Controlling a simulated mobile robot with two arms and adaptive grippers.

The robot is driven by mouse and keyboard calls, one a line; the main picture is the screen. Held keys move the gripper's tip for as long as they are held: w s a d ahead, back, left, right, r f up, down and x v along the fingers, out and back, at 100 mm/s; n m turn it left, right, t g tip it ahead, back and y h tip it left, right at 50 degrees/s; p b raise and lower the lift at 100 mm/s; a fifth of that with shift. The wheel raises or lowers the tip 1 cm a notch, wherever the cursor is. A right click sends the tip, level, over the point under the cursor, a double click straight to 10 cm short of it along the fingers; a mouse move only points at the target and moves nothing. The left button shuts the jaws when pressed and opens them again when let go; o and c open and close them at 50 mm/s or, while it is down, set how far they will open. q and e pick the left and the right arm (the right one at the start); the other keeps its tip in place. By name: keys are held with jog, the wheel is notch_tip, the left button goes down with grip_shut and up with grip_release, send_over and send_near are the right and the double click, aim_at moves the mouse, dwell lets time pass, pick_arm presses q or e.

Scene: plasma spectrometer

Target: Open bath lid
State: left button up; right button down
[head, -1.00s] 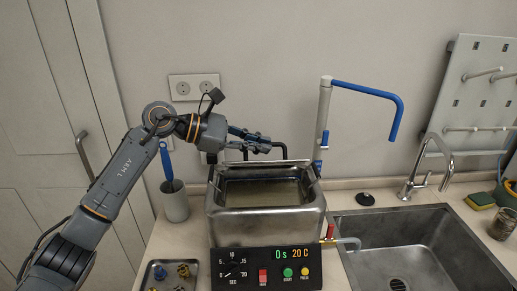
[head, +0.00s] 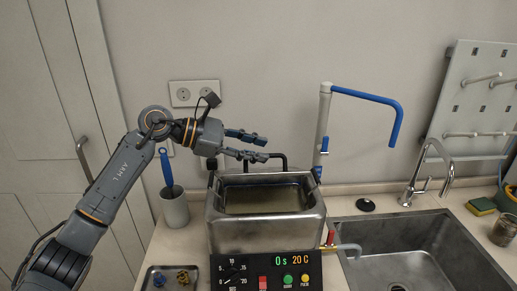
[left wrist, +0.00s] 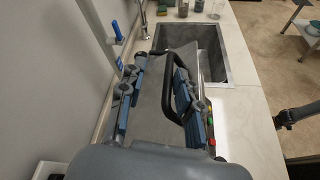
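The steel bath (head: 265,232) stands on the counter with its top open, and a brownish interior shows. The lid appears raised at the back of the bath; its black handle (head: 284,163) shows behind the rear rim. In the left wrist view the grey lid plate (left wrist: 153,95) and black handle (left wrist: 169,62) lie between my finger pads. My left gripper (head: 258,147) is open, its two fingers spread apart around the handle area; contact cannot be told. A dark shape at the right of the left wrist view looks like my right gripper (left wrist: 284,118); its state is unclear.
A control panel (head: 245,272) is on the bath's front. The sink (head: 375,235) with its tap is to the right. A grey cup (head: 174,210) with a blue-handled tool and a small tray (head: 150,276) of parts are to the left. The wall is close behind.

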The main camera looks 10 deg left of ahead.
pick_arm(q)
jog(key=v, duration=1.1)
jog(key=shift+a, duration=0.1)
